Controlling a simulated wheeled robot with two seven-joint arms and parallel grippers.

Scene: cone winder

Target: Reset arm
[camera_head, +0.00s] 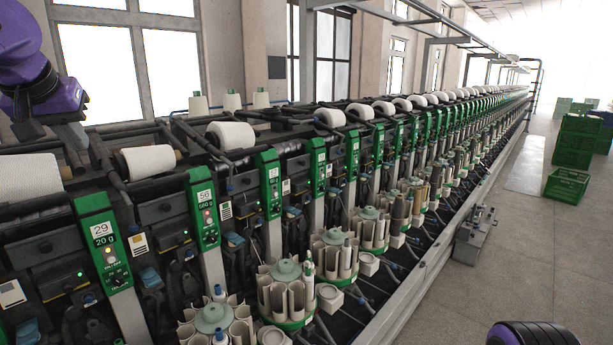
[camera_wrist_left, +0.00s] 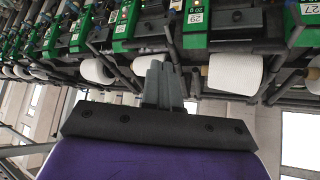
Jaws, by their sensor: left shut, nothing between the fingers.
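My left gripper (camera_head: 72,140) hangs at the upper left of the head view, in front of the windows and above the near end of the winder. In the left wrist view its grey fingers (camera_wrist_left: 164,84) are together with nothing between them. They appear in front of the machine, with a white yarn cone (camera_wrist_left: 233,77) to their right in that picture. The wrist view shows the machine upside down. A purple and black part of my own body shows at the bottom right of the head view. My right gripper is not in view.
The cone winder (camera_head: 209,210) runs from the near left to the far right, with green numbered panels, white yarn packages (camera_head: 148,161) and round bobbin magazines (camera_head: 286,270). Green crates (camera_head: 567,185) stand on the floor at right.

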